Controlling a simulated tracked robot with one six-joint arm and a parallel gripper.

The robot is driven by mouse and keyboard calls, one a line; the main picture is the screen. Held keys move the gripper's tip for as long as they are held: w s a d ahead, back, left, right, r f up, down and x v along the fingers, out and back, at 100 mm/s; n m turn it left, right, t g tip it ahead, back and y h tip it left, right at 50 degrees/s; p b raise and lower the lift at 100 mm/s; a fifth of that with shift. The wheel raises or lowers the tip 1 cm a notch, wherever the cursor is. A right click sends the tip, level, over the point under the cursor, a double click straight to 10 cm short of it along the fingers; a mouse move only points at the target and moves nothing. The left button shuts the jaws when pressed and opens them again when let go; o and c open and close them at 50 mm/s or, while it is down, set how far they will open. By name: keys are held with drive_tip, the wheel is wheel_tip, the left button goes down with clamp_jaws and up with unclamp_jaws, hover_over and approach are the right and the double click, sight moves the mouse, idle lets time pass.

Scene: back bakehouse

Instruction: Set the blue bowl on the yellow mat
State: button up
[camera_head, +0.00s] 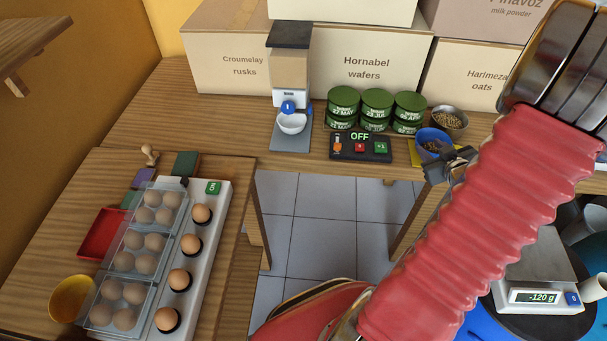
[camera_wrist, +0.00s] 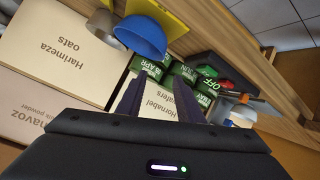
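In the wrist view, which is upside down, the blue bowl (camera_wrist: 140,38) overlaps the yellow mat (camera_wrist: 172,17). The bowl looks upright on the mat, though its base contact is not clear. My gripper (camera_wrist: 158,80) is open, its two dark fingers apart with nothing held between them. The bowl is just beyond the fingertips.
A metal bowl of grain (camera_head: 449,122) stands behind the blue bowl. Stacked green tins (camera_head: 376,105) and a black button panel (camera_head: 361,148) are to its left. Large cartons (camera_head: 378,65) line the back. A scale (camera_head: 535,270) reading -120 g is at the right.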

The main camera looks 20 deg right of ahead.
drive_tip(key=w+a+r+g, duration=0.2)
drive_tip(key=w+a+r, duration=0.1)
drive_tip(key=a+r, duration=0.5)
drive_tip(key=w+a+r+g, duration=0.1)
drive_tip(key=w+a+r, duration=0.2)
drive_tip(key=a+r, duration=0.5)
drive_tip(key=s+a+g+y, duration=0.1)
drive_tip(key=s+a, duration=0.3)
drive_tip(key=a, duration=0.5)
drive_tip(key=s+a+r+y, duration=0.1)
drive_tip(key=s+a, duration=0.3)
drive_tip(key=a, duration=0.5)
drive_tip(key=s+a+g+y, duration=0.1)
drive_tip(key=s+a+y, duration=0.2)
drive_tip(key=a, duration=0.6)
drive_tip(key=shift+s+a+r+g, duration=0.3)
drive_tip(key=shift+s+r, duration=0.1)
drive_tip(key=shift+s, duration=0.3)
drive_tip(key=shift+d, duration=0.1)
